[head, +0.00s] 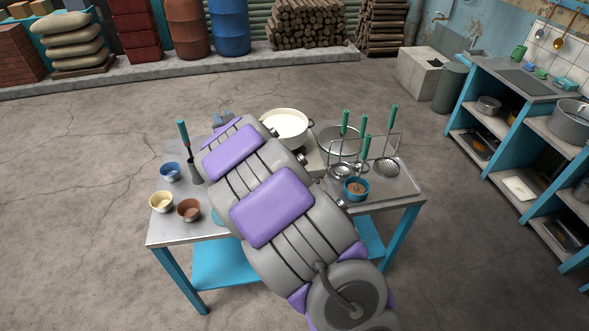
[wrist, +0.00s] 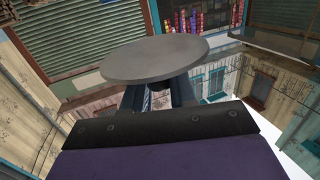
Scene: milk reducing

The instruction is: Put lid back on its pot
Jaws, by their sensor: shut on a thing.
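A round flat grey lid (wrist: 155,58) fills the upper middle of the wrist view. My gripper (wrist: 172,88) is shut on it from below in that view, and the grip point is partly hidden under the disc. In the head view my arm covers the middle of the table, and only a bluish-grey bit of my gripper (head: 222,117) shows past its far end. I cannot make out the held lid there. An open pot (head: 285,125) with white milk stands at the back of the table, right of my gripper.
A rack with green-handled utensils (head: 363,150) and a wide grey round vessel (head: 340,137) stand right of the pot. A blue bowl (head: 170,171), a cream bowl (head: 161,202) and a brown bowl (head: 188,210) sit at the left. A shelf unit (head: 500,130) stands far right.

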